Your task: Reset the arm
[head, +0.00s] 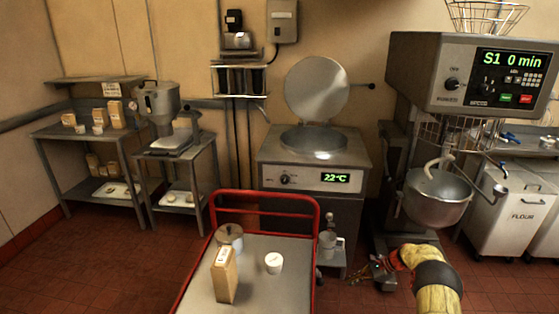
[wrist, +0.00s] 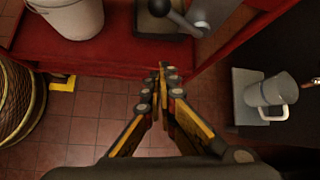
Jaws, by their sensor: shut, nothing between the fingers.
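My gripper (head: 368,271) is low at the right of the red cart (head: 318,228) in the head view, with my yellow-sleeved arm reaching in from the lower right. In the wrist view my gripper (wrist: 165,70) has its fingertips together and nothing between them. The fingers are over the tiled floor and point toward a red surface.
The cart carries a cardboard carton (head: 224,278), a white tub (head: 274,262) and a lidded pot (head: 230,234). A metal jug (head: 327,243) on a low stand is near my gripper. The mixer bowl (head: 438,196) hangs above my arm. Open floor lies at left.

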